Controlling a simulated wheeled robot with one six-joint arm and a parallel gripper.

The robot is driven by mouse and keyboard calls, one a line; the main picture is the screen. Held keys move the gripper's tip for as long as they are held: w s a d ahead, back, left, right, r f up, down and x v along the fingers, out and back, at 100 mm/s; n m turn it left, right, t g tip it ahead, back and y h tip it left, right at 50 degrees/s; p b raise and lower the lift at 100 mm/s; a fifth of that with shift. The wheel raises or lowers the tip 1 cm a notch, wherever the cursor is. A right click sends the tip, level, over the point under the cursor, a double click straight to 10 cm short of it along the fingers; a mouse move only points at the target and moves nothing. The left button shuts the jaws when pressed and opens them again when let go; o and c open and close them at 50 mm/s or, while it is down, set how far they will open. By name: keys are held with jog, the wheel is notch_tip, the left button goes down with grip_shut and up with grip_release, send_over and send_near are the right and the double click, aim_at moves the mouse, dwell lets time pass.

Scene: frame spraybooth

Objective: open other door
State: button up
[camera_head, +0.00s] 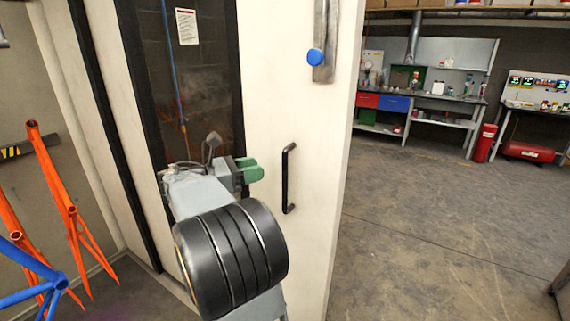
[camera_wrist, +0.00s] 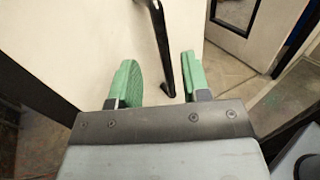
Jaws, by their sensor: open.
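A cream door (camera_head: 296,92) with a dark-framed window stands in the middle of the head view. Its black vertical bar handle (camera_head: 288,178) is near the door's right edge. My gripper (camera_head: 252,170) is to the left of the handle in the head view, apart from it. In the wrist view my gripper (camera_wrist: 160,85) is open with green fingers, and the black handle (camera_wrist: 162,45) shows beyond and between the fingertips. The gripper is empty. Another light door or panel with a dark-framed window (camera_wrist: 235,14) shows at the upper right of the wrist view.
Orange bicycle frames (camera_head: 62,195) and a blue frame (camera_head: 38,270) are at the left. Open concrete floor (camera_head: 440,230) lies to the right. A workbench (camera_head: 420,95) and a red cylinder (camera_head: 484,143) stand at the back.

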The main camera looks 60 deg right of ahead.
jog(key=x, duration=0.9)
jog(key=shift+p, duration=0.35)
jog(key=shift+s, duration=0.1)
grip_shut()
